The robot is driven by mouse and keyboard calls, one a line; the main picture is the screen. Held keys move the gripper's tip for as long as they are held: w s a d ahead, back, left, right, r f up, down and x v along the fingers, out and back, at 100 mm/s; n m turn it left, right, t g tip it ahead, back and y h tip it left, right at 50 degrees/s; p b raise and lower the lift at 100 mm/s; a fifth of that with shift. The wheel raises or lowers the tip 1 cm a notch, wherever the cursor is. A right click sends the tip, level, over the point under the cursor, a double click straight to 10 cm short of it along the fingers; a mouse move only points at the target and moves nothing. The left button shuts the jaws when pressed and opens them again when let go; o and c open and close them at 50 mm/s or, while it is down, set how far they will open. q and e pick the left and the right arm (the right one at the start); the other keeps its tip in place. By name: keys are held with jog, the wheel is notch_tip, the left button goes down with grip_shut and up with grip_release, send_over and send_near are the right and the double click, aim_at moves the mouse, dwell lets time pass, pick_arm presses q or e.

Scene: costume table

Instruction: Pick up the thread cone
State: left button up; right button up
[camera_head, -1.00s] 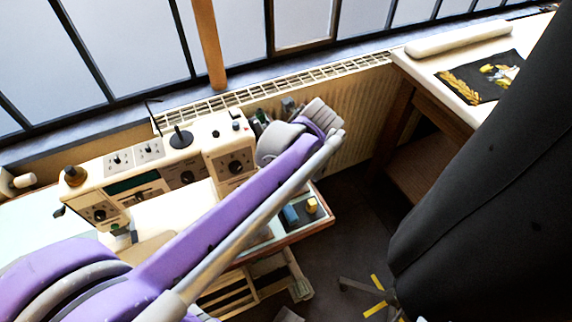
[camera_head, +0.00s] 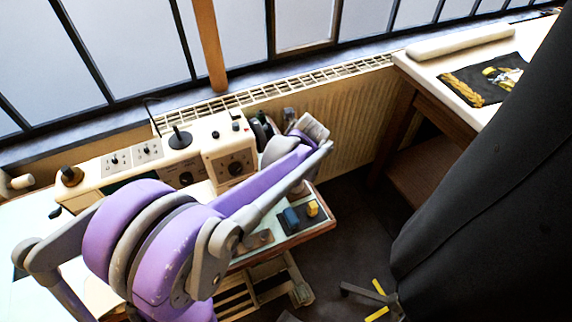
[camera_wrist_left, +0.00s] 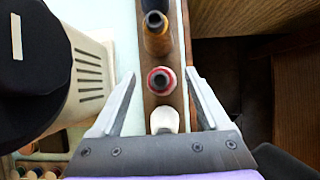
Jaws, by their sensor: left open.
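In the left wrist view a row of thread cones stands on a narrow brown strip, seen from above. One with a red and white rim (camera_wrist_left: 161,80) lies between my fingers, a yellow one (camera_wrist_left: 157,32) is beyond it, and a white one (camera_wrist_left: 164,119) is nearer my palm. My left gripper (camera_wrist_left: 160,85) is open, with a finger on each side of the row and visible gaps to the red-rimmed cone. I cannot tell which cone the task means. In the head view my purple left arm hides much of the table's right end, and my left fingertips cannot be made out.
A cream control box (camera_head: 230,158) stands left of the cones; its vented side (camera_wrist_left: 88,75) is close to my left finger. A dark rounded object (camera_wrist_left: 30,75) is beside it. Blue (camera_head: 291,218) and yellow (camera_head: 312,208) items sit at the table's right end. A large dark shape (camera_head: 490,200) fills the right.

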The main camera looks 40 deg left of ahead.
pick_arm(q)
jog(key=shift+w+a+f, duration=0.15)
jog(key=shift+a+f, duration=0.1)
jog(key=shift+f, duration=0.25)
grip_shut()
jog(key=shift+r, duration=0.15)
